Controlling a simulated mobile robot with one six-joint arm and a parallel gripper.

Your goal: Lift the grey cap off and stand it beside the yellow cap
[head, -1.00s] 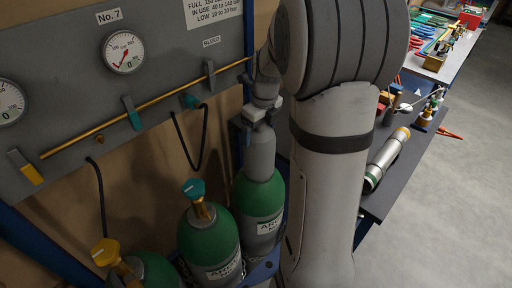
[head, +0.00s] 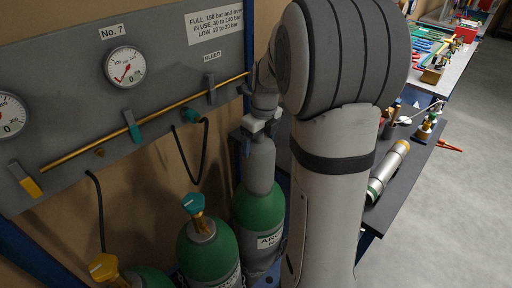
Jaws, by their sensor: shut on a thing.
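The grey cap (head: 259,168) is a tall grey cylinder shape over the top of the right-hand green gas cylinder (head: 260,212). Its lower edge meets the green shoulder, with no gap visible. My gripper (head: 258,128) is shut on the upper part of the grey cap, coming from above. My arm hides part of the area to its right. The yellow cap cannot be made out; the yellow item I see on the left cylinder looks like a valve handwheel (head: 103,268).
A middle green cylinder (head: 209,250) with a teal handwheel (head: 193,203) stands left of the capped one. A grey gauge panel (head: 60,120) with a brass pipe is behind. A dark bench (head: 408,180) at right holds a lying silver cylinder (head: 389,170) and fittings. Grey floor is open beyond.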

